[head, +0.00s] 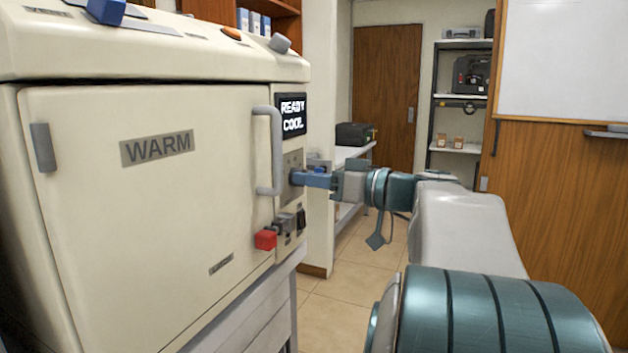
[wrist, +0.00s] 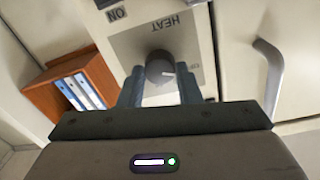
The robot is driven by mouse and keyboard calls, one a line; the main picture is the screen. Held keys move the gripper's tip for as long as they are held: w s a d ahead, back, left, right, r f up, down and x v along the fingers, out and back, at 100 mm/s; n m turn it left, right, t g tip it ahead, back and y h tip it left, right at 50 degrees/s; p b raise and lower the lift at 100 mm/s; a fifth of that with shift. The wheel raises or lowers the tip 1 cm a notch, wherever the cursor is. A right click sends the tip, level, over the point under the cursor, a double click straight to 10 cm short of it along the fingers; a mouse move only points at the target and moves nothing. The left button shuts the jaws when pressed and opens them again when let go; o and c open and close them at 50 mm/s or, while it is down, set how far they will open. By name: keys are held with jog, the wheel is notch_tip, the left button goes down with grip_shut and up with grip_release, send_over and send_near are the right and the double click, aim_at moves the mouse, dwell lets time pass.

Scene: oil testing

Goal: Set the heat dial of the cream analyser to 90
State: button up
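The cream analyser (head: 150,210) fills the left of the head view, its door labelled WARM shut. Its screen (head: 291,116) reads READY COOL. The heat dial (wrist: 159,68) is a dark round knob with a white pointer mark, on a grey plate labelled HEAT (wrist: 165,22). In the wrist view the picture is turned and the pointer is toward the right. My gripper (wrist: 160,88) has its fingers apart, one on each side of the dial, with a narrow gap at the right finger. In the head view my gripper (head: 310,180) reaches the panel and hides most of the dial. The scale numbers are unreadable.
The door handle (head: 275,150) stands out just left of the dial. Below are a red knob (head: 265,240) and small dark switches (head: 301,219). An ON label (wrist: 117,14) is near the plate. Open floor (head: 345,285) lies right of the analyser.

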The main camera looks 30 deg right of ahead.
jog(key=shift+m, duration=0.3)
jog(key=shift+d+m+g+y+p, duration=0.1)
jog(key=shift+m+g+y+p, duration=0.2)
jog(key=shift+m+p, duration=4.65)
jog(key=shift+m+g+y+p, duration=0.3)
jog(key=shift+m+p, duration=2.2)
jog(key=shift+m, duration=4.85)
jog(key=o, duration=1)
